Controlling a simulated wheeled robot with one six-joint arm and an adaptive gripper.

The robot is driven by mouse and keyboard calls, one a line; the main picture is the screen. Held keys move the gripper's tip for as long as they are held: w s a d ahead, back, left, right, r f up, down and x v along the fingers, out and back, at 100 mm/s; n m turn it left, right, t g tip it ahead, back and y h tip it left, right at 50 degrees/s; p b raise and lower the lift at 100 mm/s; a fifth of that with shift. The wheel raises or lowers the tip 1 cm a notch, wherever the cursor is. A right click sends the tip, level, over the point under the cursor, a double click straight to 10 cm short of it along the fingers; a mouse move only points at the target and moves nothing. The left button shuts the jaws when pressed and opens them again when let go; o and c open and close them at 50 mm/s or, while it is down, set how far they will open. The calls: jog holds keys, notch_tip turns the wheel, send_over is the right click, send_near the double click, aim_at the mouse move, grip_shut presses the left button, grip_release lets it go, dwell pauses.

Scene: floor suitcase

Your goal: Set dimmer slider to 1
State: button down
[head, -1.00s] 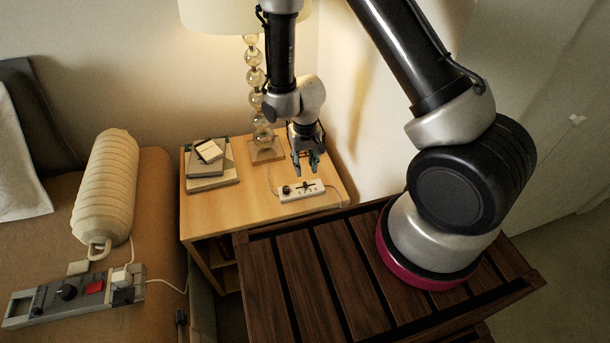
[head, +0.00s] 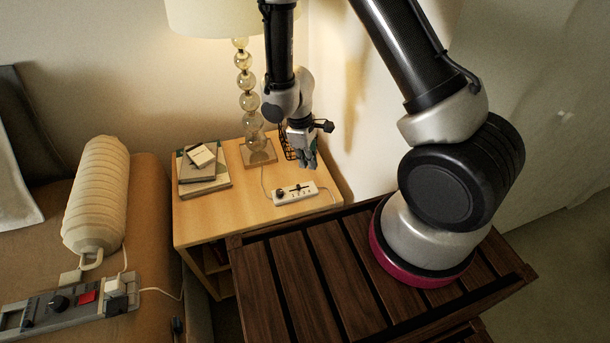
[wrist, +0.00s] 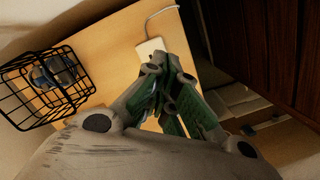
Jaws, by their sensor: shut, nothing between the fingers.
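A small white control box (head: 295,193) lies on the wooden nightstand, with dark controls on its top. One is a round dark knob at its left; a dark slider-like piece sits near the middle, too small to read its setting. My gripper (head: 311,163) hangs above and slightly behind the box's right part, shut, empty and apparently apart from it. In the wrist view the shut green-padded fingers (wrist: 168,75) cover most of the box, and only its pale end (wrist: 150,47) and cable show.
A black wire basket (wrist: 40,88) stands on the nightstand beside my gripper. A glass-ball lamp (head: 246,102) and stacked books (head: 203,168) are behind and left. A grey panel with a red switch (head: 87,297) lies on the bed. The nightstand's front left is clear.

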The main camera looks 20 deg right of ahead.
aim_at(310, 186)
jog(key=d+f+m, duration=0.1)
jog(key=f+m, duration=0.2)
jog(key=m, duration=0.6)
jog(key=d+f+m+h, duration=0.1)
jog(key=f+m, duration=0.2)
jog(key=m, duration=0.6)
jog(key=w+d+f+m+h, duration=0.1)
jog(key=d+f+m, duration=0.1)
jog(key=m, duration=0.8)
jog(key=shift+d+f+t, duration=0.1)
jog(key=shift+f+t, duration=0.3)
jog(key=shift+f, duration=0.45)
jog(key=shift+a+f, duration=0.15)
jog(key=shift+a, duration=1.85)
